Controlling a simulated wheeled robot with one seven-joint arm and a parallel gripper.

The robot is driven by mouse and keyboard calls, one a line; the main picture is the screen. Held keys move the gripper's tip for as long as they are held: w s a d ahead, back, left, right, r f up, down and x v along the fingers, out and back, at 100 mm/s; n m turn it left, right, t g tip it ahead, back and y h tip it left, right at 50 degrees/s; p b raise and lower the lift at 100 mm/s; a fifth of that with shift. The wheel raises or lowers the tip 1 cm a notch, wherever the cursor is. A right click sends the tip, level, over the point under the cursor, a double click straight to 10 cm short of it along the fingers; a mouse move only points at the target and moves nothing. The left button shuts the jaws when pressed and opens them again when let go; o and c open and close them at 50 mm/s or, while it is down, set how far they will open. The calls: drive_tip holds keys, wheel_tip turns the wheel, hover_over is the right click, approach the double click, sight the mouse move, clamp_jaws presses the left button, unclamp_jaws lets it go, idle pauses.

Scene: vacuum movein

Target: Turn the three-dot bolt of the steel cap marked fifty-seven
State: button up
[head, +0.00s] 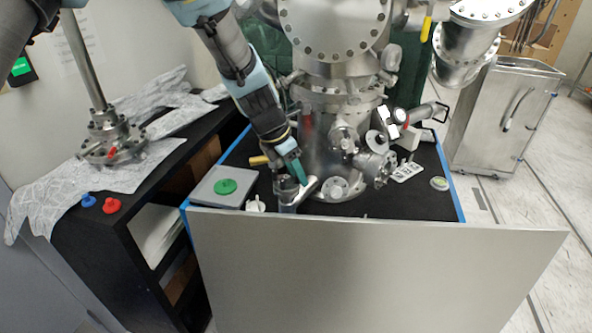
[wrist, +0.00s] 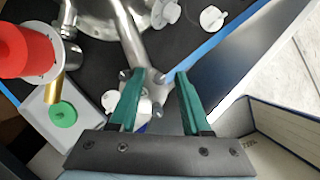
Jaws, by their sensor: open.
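My gripper (head: 300,172) points down beside the steel chamber, over a small steel port fitting (head: 287,190) on the black tabletop. In the wrist view its two green fingers (wrist: 161,76) are apart with nothing held between them. A small steel cap (wrist: 149,98) lies below and partly behind the left finger, at the end of a steel tube. Bolt heads show around it, one at the lower right (wrist: 158,112) and one at the upper left (wrist: 125,75). No fifty-seven or dot marks are readable, so I cannot tell which bolt has three dots.
The large steel chamber (head: 335,150) stands close behind the gripper. A grey box with a green disc (head: 226,187) is to its left. A red cylinder (wrist: 20,50) is at the wrist view's left. A grey panel (head: 370,270) fronts the table. White knobs (wrist: 212,18) lie nearby.

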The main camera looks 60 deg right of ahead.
clamp_jaws()
idle(0.4)
